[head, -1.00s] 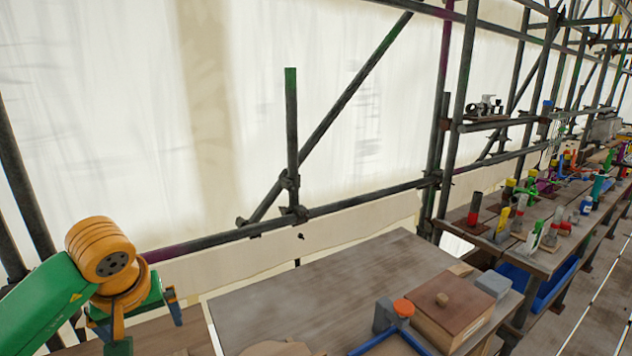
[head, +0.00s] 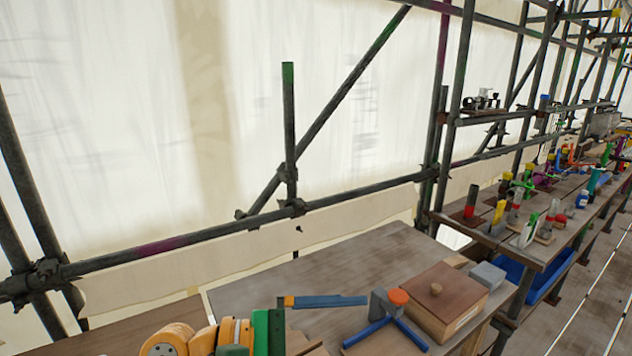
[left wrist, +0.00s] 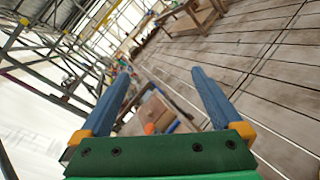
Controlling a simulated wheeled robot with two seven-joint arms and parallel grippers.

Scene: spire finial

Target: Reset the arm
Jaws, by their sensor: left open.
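My left arm comes in low at the bottom left of the head view, with orange and green links. My left gripper (head: 325,301) stretches to the right above the near table. One blue finger shows clearly there; the other is hidden or merged with it. In the left wrist view the two blue fingers of my left gripper (left wrist: 158,85) stand well apart with nothing between them. My right gripper is not in either view.
A worktable (head: 330,262) holds a brown box with a knob (head: 436,304), a grey block (head: 487,276) and a blue stand with an orange cap (head: 392,318). Scaffold poles (head: 290,130) and white sheeting stand behind. A tool bench (head: 545,240) is to the right.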

